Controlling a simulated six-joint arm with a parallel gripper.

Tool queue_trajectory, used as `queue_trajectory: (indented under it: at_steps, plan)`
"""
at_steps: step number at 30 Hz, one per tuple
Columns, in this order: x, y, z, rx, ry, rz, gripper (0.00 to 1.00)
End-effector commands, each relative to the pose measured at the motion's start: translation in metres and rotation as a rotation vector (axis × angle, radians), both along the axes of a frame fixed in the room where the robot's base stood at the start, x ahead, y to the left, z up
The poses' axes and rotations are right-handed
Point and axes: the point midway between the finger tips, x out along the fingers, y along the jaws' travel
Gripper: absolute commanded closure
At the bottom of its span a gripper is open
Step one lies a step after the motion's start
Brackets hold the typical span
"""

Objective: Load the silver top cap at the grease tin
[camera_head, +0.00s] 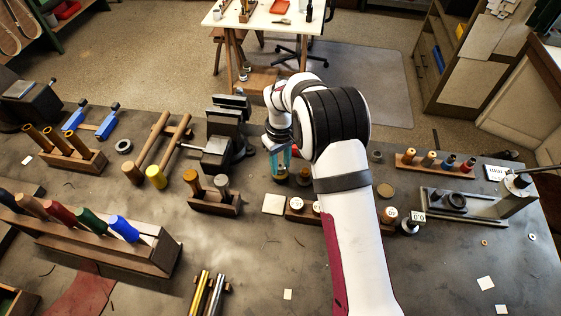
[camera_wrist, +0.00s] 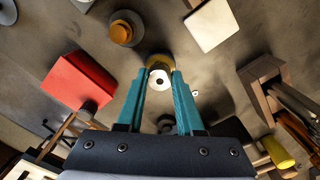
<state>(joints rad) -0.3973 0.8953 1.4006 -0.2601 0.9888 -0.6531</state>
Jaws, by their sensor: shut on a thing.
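My gripper (camera_wrist: 160,80) has two teal fingers, closed on a small pale round piece with a dark centre, which looks like the silver top cap (camera_wrist: 160,78). A yellow round piece (camera_wrist: 159,60) shows just beyond the cap; I cannot tell whether it is joined to it. In the wrist view a dark round dish with an amber top, likely the grease tin (camera_wrist: 122,31), stands apart, up and left of the fingertips. In the head view my gripper (camera_head: 281,163) points down over the bench, left of my arm. The cap's underside is hidden.
A white square pad (camera_head: 273,203) lies near the gripper. A wooden block with handles (camera_head: 214,204) is left of it, and a dark vise (camera_head: 227,135) stands farther back. A red block (camera_wrist: 75,85) shows in the wrist view. My arm hides part of the right side.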

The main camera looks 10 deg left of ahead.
Motion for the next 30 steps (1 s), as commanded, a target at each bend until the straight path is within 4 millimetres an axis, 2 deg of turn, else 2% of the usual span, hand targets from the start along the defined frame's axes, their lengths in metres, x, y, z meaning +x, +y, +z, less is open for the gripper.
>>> queue_trajectory:
  at_steps: [30]
  plan:
    - [0.0001, 0.0000, -0.0086, 0.000, 0.000, 0.000, 1.00]
